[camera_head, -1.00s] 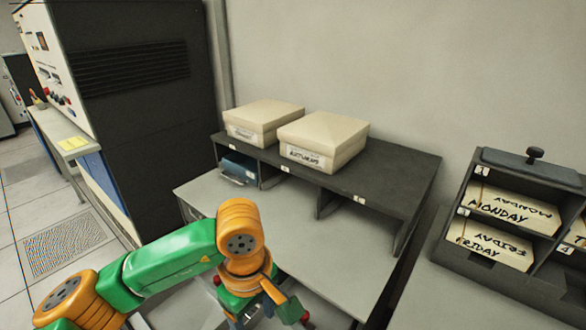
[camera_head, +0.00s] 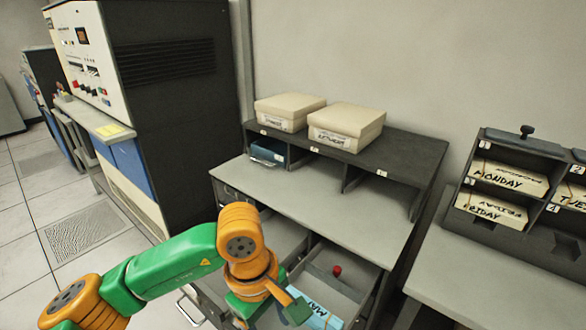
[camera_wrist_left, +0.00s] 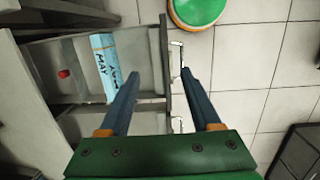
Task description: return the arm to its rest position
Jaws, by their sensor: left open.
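My left arm (camera_head: 175,262) comes in from the lower left in the head view. Its gripper (camera_head: 272,312) is at the bottom edge, in front of the desk and over the open drawers. In the left wrist view the gripper (camera_wrist_left: 158,88) has its two blue-grey fingers spread wide, with nothing between them. One finger overlaps the open drawer (camera_wrist_left: 150,70) in that view; the other is over the floor. A light-blue card bundle marked MAY (camera_wrist_left: 104,62) lies in the drawer and also shows in the head view (camera_head: 318,312). My right gripper is not in view.
A red knob-like object (camera_head: 337,270) is in the drawer. Two cream boxes (camera_head: 345,122) stand on the dark shelf (camera_head: 400,165). A card rack (camera_head: 510,185) with MONDAY and FRIDAY bundles is at right. A dark computer cabinet (camera_head: 180,110) stands at left. The desk top (camera_head: 300,190) is clear.

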